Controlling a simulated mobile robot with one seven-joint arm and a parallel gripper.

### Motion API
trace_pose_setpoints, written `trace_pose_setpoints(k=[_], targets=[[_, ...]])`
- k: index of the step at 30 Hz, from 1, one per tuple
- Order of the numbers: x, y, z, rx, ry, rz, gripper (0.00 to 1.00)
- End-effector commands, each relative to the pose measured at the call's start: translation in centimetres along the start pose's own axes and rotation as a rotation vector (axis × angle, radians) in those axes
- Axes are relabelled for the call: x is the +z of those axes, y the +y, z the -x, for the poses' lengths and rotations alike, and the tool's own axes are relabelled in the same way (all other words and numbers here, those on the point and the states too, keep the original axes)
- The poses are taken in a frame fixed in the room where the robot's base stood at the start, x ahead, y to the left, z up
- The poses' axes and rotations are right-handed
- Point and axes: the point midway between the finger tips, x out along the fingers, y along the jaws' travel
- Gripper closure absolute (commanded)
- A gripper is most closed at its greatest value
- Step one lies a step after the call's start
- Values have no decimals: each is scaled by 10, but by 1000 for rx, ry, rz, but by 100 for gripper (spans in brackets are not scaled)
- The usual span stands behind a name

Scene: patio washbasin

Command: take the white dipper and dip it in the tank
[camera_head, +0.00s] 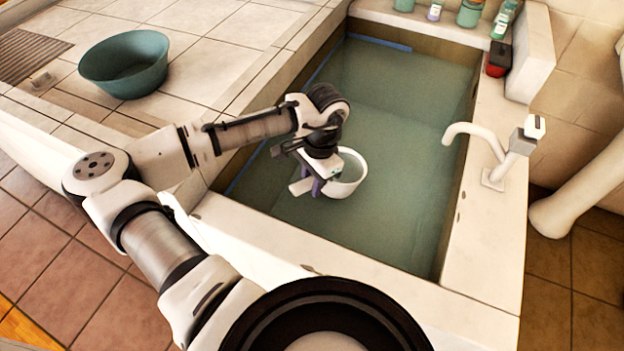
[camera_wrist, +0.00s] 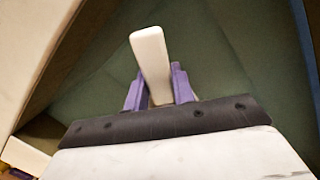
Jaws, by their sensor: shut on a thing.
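The white dipper (camera_head: 349,174) is a round cup, seen in the head view over the near left part of the tank (camera_head: 228,182). Its white handle (camera_wrist: 151,62) shows in the wrist view between two purple fingers. My gripper (camera_head: 312,187) is shut on the handle; it also shows in the wrist view (camera_wrist: 158,88). The cup's opening faces up, slightly tilted. The tank is a deep rectangular basin with greenish water (camera_head: 400,120). I cannot tell whether the cup's bottom touches the water.
A white faucet (camera_head: 487,150) stands on the tank's right rim. Green bottles (camera_head: 470,12) and a red-black item (camera_head: 498,58) sit at the far right corner. A green bowl (camera_head: 125,65) rests on the tiled ledge at left. The tank's far part is clear.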

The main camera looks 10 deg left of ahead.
Motion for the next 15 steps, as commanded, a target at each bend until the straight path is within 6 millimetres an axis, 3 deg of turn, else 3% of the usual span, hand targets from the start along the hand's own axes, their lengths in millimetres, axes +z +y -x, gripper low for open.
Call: trace_pose_setpoints(k=[5,15], targets=[[0,0,2,-1,2,0,100],[6,0,42,0,29,1,100]])
